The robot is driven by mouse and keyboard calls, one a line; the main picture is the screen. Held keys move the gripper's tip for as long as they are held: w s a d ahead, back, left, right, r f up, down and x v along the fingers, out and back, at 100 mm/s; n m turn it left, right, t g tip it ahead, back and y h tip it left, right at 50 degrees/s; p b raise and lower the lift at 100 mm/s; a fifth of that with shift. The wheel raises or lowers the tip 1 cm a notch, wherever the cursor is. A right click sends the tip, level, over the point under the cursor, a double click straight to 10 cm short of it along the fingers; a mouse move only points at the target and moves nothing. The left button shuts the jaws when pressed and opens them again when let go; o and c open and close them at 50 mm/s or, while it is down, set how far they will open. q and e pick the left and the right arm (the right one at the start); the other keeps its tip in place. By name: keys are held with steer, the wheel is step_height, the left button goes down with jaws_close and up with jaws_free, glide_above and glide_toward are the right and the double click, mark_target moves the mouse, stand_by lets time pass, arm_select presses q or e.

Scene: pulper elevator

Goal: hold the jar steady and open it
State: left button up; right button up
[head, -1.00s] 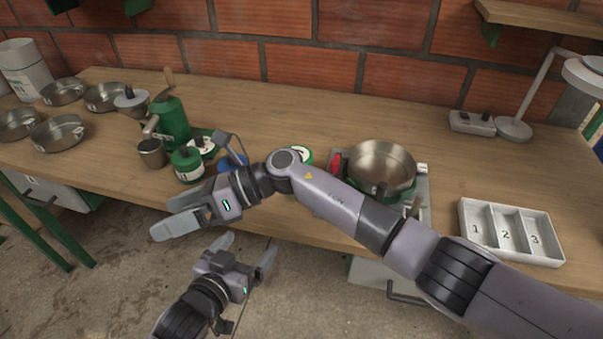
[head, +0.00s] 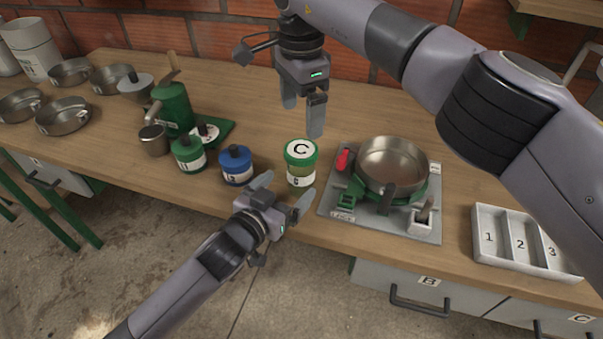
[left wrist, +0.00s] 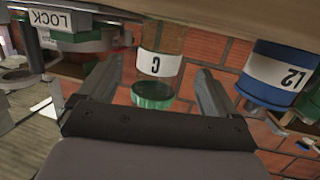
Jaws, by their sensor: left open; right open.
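The jar (head: 300,178) has a green lid (head: 300,149) marked C and a clear body with a label. It stands upright on the bench near the front edge, lid on. In the left wrist view the jar (left wrist: 160,66) appears upside down between the finger lines. My left gripper (head: 284,190) is open, low at the bench's front edge and just before the jar; I cannot tell if its fingertips (left wrist: 160,75) reach beside it. My right gripper (head: 303,117) is open and empty, pointing down above and behind the lid.
A blue-lidded jar (head: 237,166) and a green canister (head: 188,155) stand left of the jar. A grey plate (head: 333,203) with a steel pan (head: 392,162) is close on the right. A numbered tray (head: 488,219) lies farther right. The bench behind the jar is clear.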

mark_target(294, 181)
arm_select(q)
steer(key=shift+x, duration=2.6)
